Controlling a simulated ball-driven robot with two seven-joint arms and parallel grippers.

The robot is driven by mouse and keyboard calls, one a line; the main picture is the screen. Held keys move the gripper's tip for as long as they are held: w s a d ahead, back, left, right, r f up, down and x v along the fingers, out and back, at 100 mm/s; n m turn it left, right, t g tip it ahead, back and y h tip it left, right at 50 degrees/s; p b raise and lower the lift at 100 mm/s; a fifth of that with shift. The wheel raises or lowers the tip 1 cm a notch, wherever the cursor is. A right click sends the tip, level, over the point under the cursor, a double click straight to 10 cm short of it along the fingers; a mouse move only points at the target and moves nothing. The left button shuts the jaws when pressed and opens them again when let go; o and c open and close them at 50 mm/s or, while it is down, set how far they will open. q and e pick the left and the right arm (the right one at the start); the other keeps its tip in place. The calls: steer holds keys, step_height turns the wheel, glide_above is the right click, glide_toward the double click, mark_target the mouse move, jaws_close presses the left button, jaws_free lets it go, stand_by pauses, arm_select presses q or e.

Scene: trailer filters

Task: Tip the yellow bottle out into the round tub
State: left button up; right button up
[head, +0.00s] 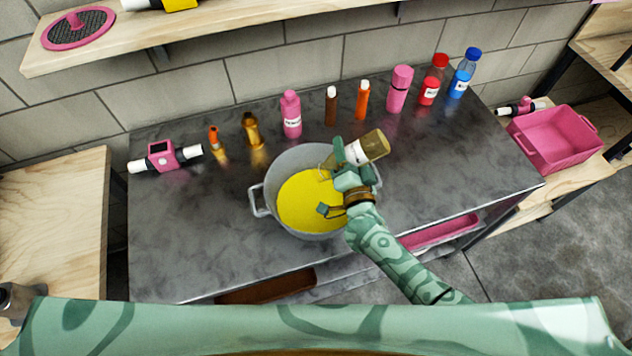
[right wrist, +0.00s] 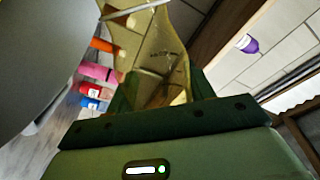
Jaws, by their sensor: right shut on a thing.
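The yellow bottle (head: 374,145) is translucent yellow-brown with a pale label. My right gripper (head: 344,166) is shut on it above the right part of the round tub. The bottle is tilted, its base up to the right and its narrow end down to the left over the tub. It also fills the middle of the right wrist view (right wrist: 165,62). The round tub (head: 258,196) is a grey metal pot with side handles, and yellow covers its inside bottom. I cannot make out a stream from the bottle. My left gripper is not in view.
Several bottles, among them a pink one (head: 291,115), a red one (head: 433,80) and a blue one (head: 465,73), line the back of the dark counter (head: 190,230). A pink-and-white device (head: 163,156) lies left. A pink crate (head: 556,140) stands right. The counter's left front is clear.

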steer(key=shift+a+r+n+p, duration=0.2)
steer(key=shift+n+p, duration=0.1)
stand_by(1.0)
